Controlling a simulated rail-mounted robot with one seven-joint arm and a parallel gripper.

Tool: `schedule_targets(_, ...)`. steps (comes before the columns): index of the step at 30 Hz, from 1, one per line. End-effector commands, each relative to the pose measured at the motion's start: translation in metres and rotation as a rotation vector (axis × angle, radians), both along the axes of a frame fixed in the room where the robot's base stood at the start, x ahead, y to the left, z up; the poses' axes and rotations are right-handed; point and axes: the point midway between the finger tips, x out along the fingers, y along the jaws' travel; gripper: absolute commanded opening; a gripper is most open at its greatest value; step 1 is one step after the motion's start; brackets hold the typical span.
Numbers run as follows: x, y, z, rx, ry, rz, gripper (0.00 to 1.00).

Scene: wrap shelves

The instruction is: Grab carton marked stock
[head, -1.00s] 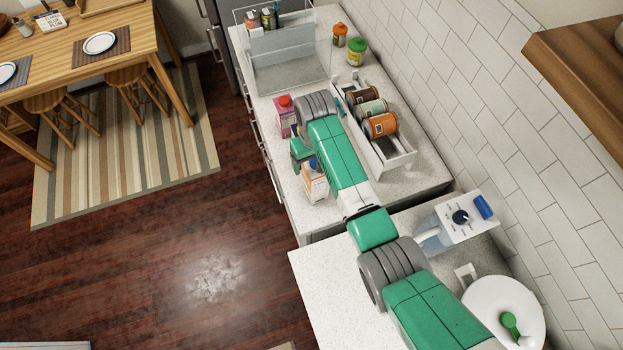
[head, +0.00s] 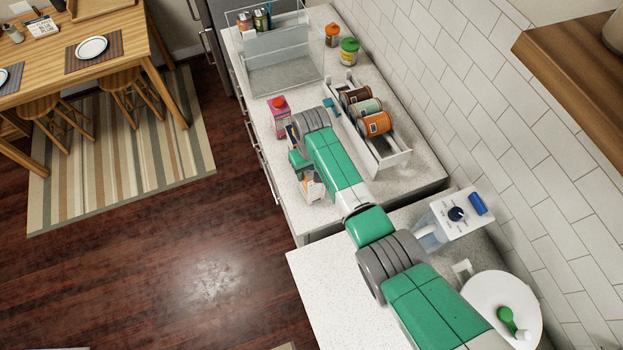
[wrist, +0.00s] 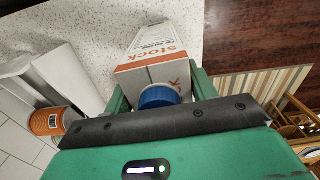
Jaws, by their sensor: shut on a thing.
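The carton marked "Stock" (wrist: 155,50) is white with an orange band and a blue cap, and it fills the space between my fingers in the wrist view. My gripper (wrist: 160,92) is shut on it near the capped end. In the head view the carton (head: 314,188) shows at the counter's front edge, with its top mostly hidden by my gripper (head: 303,168). I cannot tell whether its base still touches the counter.
A pink carton with a red cap (head: 279,112) stands just behind. A white bin (head: 393,160) with several cans (head: 376,123) lies to the right. A clear organizer (head: 285,75) stands farther back. A water jug (head: 450,218) is near my arm.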

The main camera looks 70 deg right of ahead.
Motion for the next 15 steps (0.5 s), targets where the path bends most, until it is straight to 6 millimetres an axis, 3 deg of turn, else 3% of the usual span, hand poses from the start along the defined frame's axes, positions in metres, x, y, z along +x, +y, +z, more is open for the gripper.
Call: schedule_targets(15, 0.001, -0.001, 0.012, -0.002, -0.004, 0.0, 0.0)
